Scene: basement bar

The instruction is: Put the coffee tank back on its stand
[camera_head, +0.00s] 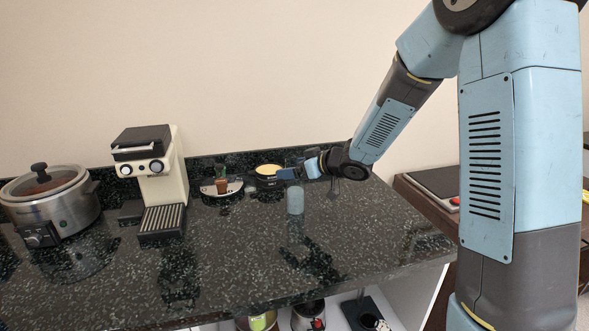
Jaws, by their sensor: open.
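A small pale blue-grey cylinder (295,201) stands upright on the dark speckled counter (350,240), and may be the coffee tank. A cream and black coffee machine (165,185) stands left of it, with a ribbed drip tray at its front. I cannot tell which thing is the tank's stand. My gripper (287,174) reaches in from the right, just above the cylinder's top. It is open and looks empty. The small gap between gripper and cylinder is hard to judge.
A slow cooker (55,203) stands at the far left. A plate (221,189) with small items and a dark round thing with a yellow top (268,170) sit near the back edge. The counter's front and right are clear. A brown cabinet (425,205) stands right.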

